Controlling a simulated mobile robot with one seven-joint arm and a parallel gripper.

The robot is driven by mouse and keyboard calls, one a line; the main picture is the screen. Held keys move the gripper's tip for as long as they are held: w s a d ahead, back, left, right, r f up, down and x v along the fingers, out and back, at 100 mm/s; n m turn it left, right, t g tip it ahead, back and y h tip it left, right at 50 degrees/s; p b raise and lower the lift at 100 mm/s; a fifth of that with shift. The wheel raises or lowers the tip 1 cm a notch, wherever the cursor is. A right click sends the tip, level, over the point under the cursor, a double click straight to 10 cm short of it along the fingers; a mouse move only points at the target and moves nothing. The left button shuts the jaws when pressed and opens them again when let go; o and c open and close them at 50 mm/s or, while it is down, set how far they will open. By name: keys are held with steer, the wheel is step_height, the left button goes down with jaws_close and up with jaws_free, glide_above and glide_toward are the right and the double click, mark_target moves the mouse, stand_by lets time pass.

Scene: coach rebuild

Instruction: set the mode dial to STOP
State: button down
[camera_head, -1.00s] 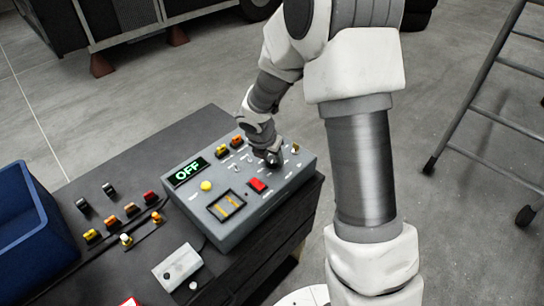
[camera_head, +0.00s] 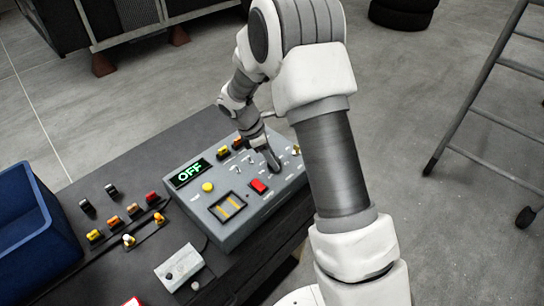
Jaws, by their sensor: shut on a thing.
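The grey control box (camera_head: 243,222) stands on the dark bench, with a green lit display (camera_head: 190,173) reading OFF. My gripper (camera_head: 273,166) reaches down to the right part of its panel, fingers tilted, and is shut at the panel surface. What it grips looks like the mode dial, but the fingers hide the knob and its pointer. The dial's setting and STOP label are not readable. A red switch (camera_head: 258,186) lies just left of and nearer than the fingertips. A yellow button (camera_head: 208,187) is further left.
Small toggles and yellow-orange knobs (camera_head: 223,152) sit near the fingers at the panel's back. A blue bin (camera_head: 35,240), several loose coloured parts (camera_head: 133,209) and a white box (camera_head: 178,267) are on the bench's left. A ladder (camera_head: 480,112) stands on the floor at right.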

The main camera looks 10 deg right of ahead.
steer(key=m+g, duration=0.1)
steer(key=m, duration=0.3)
steer(key=shift+w+m+g, duration=0.2)
steer(key=shift+m+g, duration=0.1)
steer(key=shift+g, duration=0.1)
steer(key=shift+m+g+y, duration=0.6)
steer(key=shift+m, duration=1.3)
steer(key=shift+d, duration=0.1)
steer(key=shift+c, duration=1.8)
jaws_free()
steer(key=v, duration=1.7)
steer(key=shift+w+r+p, duration=0.15)
steer(key=shift+w+p, duration=0.05)
steer(key=shift+p, duration=0.1)
